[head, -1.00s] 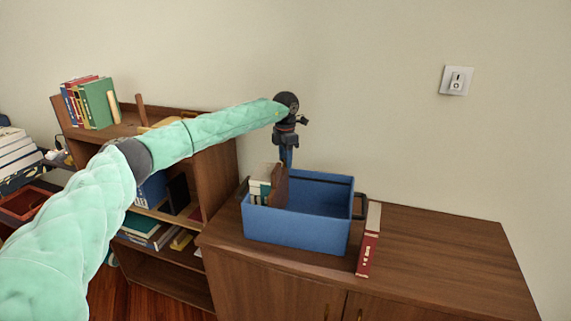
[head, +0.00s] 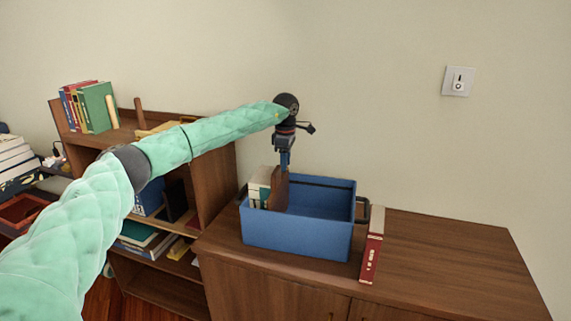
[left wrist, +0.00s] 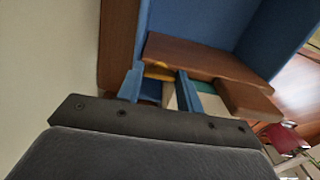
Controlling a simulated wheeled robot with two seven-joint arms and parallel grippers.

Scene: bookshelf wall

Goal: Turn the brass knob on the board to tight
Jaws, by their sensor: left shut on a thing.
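The brown wooden board (head: 281,190) stands upright inside the blue crate (head: 297,233), beside a few pale and green books (head: 259,187). My left gripper (head: 284,166) points straight down at the top of the board. In the left wrist view the board (left wrist: 200,58) lies just beyond my left fingers (left wrist: 160,88). A small yellow, brass-coloured piece (left wrist: 158,73) shows between the fingertips, and my left gripper is shut on it; it looks like the knob. The knob's marks and its exact turn are hidden. My right gripper is not in view.
The crate sits on a brown cabinet (head: 450,260). A red book (head: 371,258) lies by its right side. A bookshelf (head: 215,180) with books stands at the left. A wall switch (head: 458,81) is at the upper right. The cabinet's right part is clear.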

